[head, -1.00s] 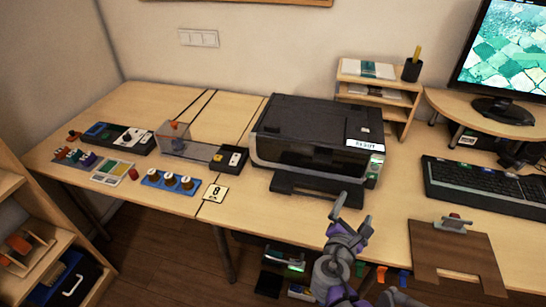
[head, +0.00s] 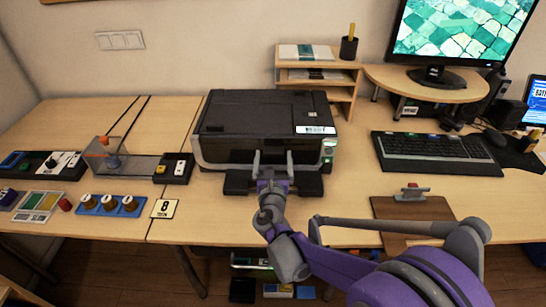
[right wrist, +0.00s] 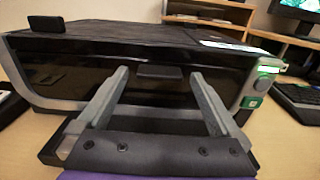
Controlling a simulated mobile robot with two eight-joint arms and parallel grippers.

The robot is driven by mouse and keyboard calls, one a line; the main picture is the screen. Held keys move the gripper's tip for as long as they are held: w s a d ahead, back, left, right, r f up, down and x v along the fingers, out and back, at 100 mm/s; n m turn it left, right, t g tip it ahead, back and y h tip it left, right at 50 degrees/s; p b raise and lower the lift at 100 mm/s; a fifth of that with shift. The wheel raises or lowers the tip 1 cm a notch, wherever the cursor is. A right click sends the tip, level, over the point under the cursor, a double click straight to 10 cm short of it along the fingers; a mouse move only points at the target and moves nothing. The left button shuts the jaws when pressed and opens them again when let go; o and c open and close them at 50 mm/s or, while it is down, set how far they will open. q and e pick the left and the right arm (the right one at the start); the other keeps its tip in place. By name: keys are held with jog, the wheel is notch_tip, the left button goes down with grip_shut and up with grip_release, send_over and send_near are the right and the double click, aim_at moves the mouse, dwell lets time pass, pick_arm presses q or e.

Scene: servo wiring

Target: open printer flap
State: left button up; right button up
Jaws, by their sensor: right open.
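The black printer (head: 260,112) stands on the wooden table, with a grey rim around its front. A black tray (head: 238,184) sticks out low at the front. My right gripper (head: 271,157) is open in front of the printer, above the tray. In the right wrist view its two fingers (right wrist: 157,80) are spread apart on either side of the recessed grip, with nothing between them. I cannot tell whether the fingertips touch the printer. My left gripper is not in view.
A wooden shelf (head: 318,66) with papers stands behind the printer on the right. A keyboard (head: 435,146) and clipboard (head: 412,208) lie to the right. A clear box (head: 128,166) and blue tray with knobs (head: 110,206) are to the left.

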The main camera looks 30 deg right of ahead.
jog(key=shift+w+d, duration=0.25)
jog(key=shift+w, duration=0.15)
jog(key=shift+c, duration=0.3)
grip_shut()
